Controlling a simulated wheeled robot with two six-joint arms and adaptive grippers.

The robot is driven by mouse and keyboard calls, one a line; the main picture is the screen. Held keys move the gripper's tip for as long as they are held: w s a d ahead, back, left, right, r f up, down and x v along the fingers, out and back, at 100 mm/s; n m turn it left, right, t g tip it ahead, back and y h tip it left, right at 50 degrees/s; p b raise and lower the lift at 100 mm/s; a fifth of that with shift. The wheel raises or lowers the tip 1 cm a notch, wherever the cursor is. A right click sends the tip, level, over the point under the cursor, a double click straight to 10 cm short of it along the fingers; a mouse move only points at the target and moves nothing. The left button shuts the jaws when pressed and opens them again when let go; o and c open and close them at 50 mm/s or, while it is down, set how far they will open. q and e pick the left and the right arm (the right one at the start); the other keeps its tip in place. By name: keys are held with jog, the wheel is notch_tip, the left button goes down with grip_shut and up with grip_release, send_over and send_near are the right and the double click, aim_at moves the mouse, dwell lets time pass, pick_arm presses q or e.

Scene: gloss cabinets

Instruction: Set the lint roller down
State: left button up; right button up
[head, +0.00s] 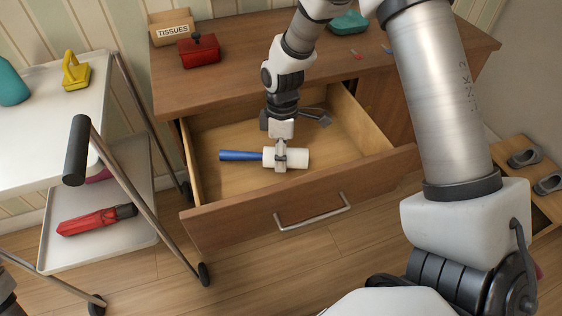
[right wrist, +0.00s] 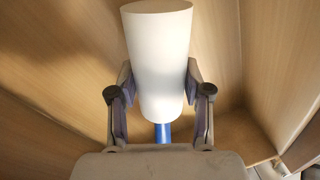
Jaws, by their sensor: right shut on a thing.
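The lint roller (head: 299,158) has a white cylinder and a blue handle. It lies level inside the open drawer (head: 230,195), its handle pointing left in the head view. My right gripper (head: 281,156) comes down from above and is shut around the white cylinder. In the right wrist view the white roller (right wrist: 158,55) sits between both fingers, and only a short piece of the blue handle shows. The roller is close to the drawer floor; I cannot tell if it touches. My left gripper is not in view.
A grey item (head: 318,116) lies at the drawer's back. On the desk (head: 180,92) are a tissue box (head: 171,27), a red box (head: 201,52) and a teal item (head: 348,23). A trolley (head: 110,215) stands left. Bare drawer floor shows around the roller.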

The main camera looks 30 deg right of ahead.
notch_tip(320, 180, down, 2)
jog(key=shift+f, duration=0.25)
jog(key=o, duration=1.2)
jog(key=shift+f, duration=0.1)
jog(key=r, duration=0.4)
jog(key=w+d+r+p, duration=0.1)
jog(key=r, duration=0.3)
jog(key=r+p, duration=0.1)
jog(key=r, duration=0.3)
jog(key=shift+w+d+r, duration=0.1)
jog(key=shift+w+d, duration=0.05)
jog(key=shift+w, duration=0.05)
jog(key=shift+p, duration=0.3)
